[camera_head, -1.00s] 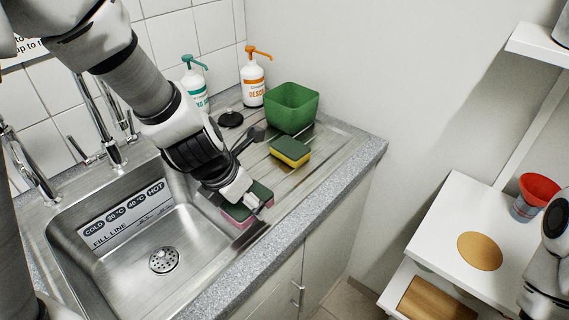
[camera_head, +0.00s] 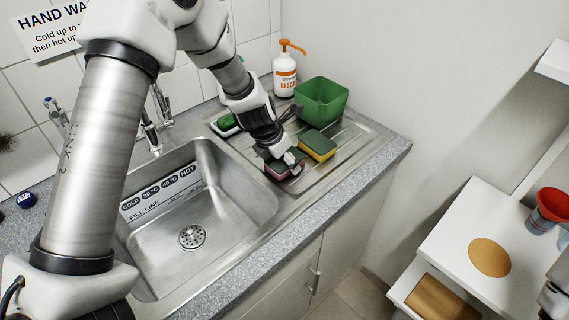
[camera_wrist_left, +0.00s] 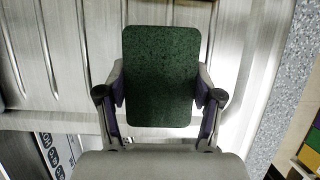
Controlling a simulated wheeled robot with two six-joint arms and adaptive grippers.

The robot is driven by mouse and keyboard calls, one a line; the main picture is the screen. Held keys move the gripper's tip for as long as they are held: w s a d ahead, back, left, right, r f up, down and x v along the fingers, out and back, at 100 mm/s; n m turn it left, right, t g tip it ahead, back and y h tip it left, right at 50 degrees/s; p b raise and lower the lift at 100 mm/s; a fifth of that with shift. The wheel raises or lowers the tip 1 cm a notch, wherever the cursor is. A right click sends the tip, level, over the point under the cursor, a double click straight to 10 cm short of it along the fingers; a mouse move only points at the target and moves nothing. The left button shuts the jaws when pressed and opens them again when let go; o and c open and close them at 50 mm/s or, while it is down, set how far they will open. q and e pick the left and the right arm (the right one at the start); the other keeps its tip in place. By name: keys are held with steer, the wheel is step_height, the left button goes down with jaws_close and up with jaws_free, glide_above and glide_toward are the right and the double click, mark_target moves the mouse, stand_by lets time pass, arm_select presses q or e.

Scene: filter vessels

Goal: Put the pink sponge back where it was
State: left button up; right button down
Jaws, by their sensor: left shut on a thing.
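The pink sponge (camera_head: 284,174) has a dark green scouring top, and its pink side shows below my gripper in the head view. My left gripper (camera_head: 285,161) is shut on it, over the ribbed drainboard beside the sink basin. In the left wrist view the sponge's green face (camera_wrist_left: 160,75) sits between the two fingers. I cannot tell whether its underside touches the drainboard. A yellow sponge (camera_head: 317,147) with a green top lies just right of it.
A green tub (camera_head: 321,98) and a white bottle with an orange pump (camera_head: 285,75) stand behind the sponges. The steel sink basin (camera_head: 235,205) is open to the left. A white table (camera_head: 470,220) with a red and blue cup stands at the right.

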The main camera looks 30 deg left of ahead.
arm_select(q)
steer(key=shift+s+f, duration=0.1)
steer(key=shift+s, duration=0.05)
steer(key=o, duration=1)
steer(key=p+v, duration=1.2)
steer(key=shift+r, duration=0.25)
